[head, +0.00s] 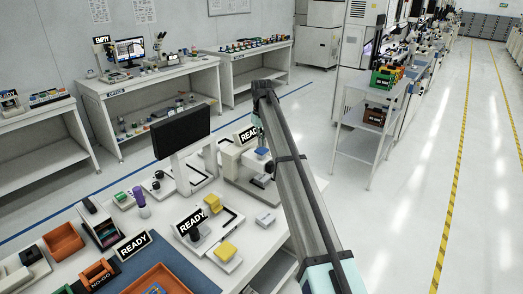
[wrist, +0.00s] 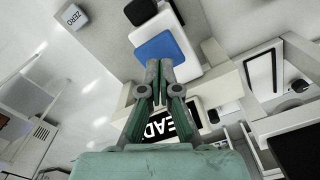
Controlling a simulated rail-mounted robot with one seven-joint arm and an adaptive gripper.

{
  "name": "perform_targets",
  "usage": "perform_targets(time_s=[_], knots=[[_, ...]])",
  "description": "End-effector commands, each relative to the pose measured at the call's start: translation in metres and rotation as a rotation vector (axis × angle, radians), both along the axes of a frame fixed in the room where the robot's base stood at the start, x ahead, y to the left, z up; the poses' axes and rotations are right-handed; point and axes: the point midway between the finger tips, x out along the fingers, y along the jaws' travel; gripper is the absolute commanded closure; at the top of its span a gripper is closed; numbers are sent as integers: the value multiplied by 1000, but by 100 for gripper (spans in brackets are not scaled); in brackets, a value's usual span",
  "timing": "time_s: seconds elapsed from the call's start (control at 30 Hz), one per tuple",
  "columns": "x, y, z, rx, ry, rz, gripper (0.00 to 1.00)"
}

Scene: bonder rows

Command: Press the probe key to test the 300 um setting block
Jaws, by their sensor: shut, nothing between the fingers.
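My gripper (wrist: 159,68) is shut and empty in the wrist view. Its fingertips overlap the near edge of a blue pad (wrist: 163,46) on a white gauge; I cannot tell whether they touch it. The blue pad also shows in the head view (head: 262,153), beside my arm, where the gripper is mostly hidden. The gauge has a pale body (head: 231,160) and a READY sign (head: 249,134), which the fingers partly cover in the wrist view. A dark part (wrist: 140,11) lies beyond the blue pad. I cannot pick out the 300 um setting block.
A white block marked ZERO (wrist: 72,17) sits left of the gauge in the wrist view. A black monitor (head: 181,130) stands left of the gauge. Nearer are another READY station with yellow pads (head: 226,250) and an orange bin (head: 63,241).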

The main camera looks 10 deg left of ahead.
Motion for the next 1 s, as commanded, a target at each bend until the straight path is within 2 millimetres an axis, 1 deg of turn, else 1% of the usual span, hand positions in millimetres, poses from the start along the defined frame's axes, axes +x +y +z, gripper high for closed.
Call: perform_targets(time_s=[1.0], knots=[[0,0,-25,0,0,0,100]])
